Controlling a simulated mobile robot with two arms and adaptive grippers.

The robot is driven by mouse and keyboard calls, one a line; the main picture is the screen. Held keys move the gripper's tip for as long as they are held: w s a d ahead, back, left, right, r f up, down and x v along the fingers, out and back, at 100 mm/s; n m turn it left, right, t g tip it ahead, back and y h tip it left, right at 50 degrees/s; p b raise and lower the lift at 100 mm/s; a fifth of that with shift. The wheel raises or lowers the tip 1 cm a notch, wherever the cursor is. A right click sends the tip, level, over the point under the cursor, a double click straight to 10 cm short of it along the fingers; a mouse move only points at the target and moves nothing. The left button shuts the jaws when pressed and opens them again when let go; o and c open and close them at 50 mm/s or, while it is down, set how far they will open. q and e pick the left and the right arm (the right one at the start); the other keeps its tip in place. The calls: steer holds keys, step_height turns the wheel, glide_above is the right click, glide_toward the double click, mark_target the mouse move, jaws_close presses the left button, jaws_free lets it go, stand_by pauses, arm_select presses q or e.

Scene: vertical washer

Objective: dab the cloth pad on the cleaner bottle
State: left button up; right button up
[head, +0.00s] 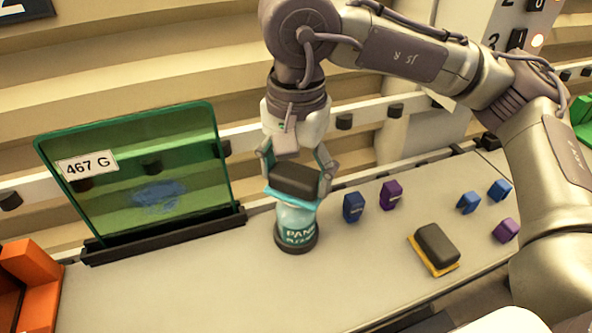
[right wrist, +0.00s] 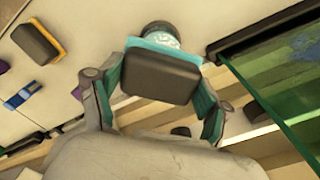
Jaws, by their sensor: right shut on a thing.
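My right gripper (head: 298,172) is shut on a pad with a dark grey grip block and a light blue cloth (head: 292,194). In the head view the pad is over the top of the cleaner bottle (head: 296,228), which stands upright on the counter; I cannot tell if they touch. The right wrist view shows the held pad (right wrist: 160,74) between the fingers, with the bottle's far end (right wrist: 158,30) behind it. The bottle's top is hidden by the pad. A second pad (head: 436,246), dark with a yellow cloth, lies on the counter to the right. My left gripper is not in view.
A green glass panel (head: 190,130) labelled 467 G, with a blue smear, stands in a black holder left of the bottle. Small blue (head: 353,207) and purple (head: 391,195) blocks lie to the right. An orange bin (head: 45,290) is at far left. Counter before the bottle is clear.

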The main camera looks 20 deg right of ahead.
mark_target(296, 172)
steer(key=shift+r+p, duration=1.75)
steer(key=shift+r, duration=1.8)
steer(key=shift+f, duration=0.1)
